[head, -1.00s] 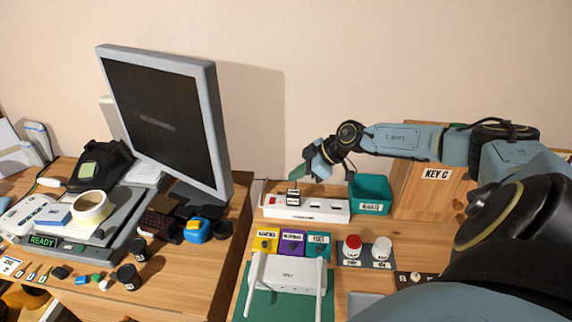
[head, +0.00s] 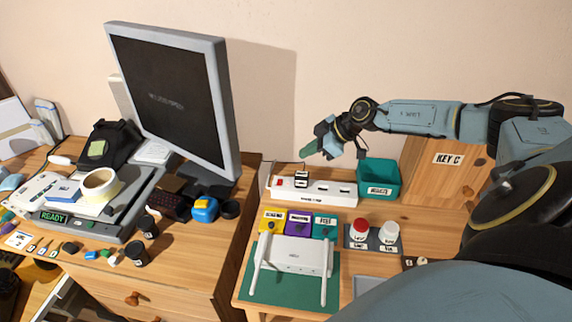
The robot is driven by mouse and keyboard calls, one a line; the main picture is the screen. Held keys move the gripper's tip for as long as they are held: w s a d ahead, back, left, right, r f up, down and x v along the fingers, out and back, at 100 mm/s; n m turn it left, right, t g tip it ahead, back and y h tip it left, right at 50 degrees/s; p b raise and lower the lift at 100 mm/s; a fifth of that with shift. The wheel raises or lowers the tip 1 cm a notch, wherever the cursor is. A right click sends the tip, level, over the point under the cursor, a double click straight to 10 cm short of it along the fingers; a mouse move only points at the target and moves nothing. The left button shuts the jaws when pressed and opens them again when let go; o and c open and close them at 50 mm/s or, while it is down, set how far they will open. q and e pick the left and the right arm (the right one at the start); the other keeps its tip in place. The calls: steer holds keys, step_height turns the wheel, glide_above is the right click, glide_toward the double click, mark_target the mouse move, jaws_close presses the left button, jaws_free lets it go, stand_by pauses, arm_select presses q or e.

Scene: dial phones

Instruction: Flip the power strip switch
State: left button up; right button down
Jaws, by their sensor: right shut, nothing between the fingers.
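The white power strip (head: 335,197) lies on the right desk towards the back. Its red switch (head: 279,183) is at its left end. A black plug (head: 301,179) sits in the strip beside the switch. My right gripper (head: 310,149) is shut and empty, above and behind the plug end of the strip, with its green fingertips pointing left and down. It looks apart from the switch. My left gripper is not in view.
A teal bin (head: 379,178) and a wooden KEY C box (head: 440,175) stand right of the strip. A white router (head: 292,255), coloured labelled blocks (head: 298,224) and two bottles (head: 361,231) are in front. A monitor (head: 170,100) stands on the left desk.

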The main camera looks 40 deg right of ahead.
mark_target(284, 182)
steer(key=shift+w+d, duration=0.1)
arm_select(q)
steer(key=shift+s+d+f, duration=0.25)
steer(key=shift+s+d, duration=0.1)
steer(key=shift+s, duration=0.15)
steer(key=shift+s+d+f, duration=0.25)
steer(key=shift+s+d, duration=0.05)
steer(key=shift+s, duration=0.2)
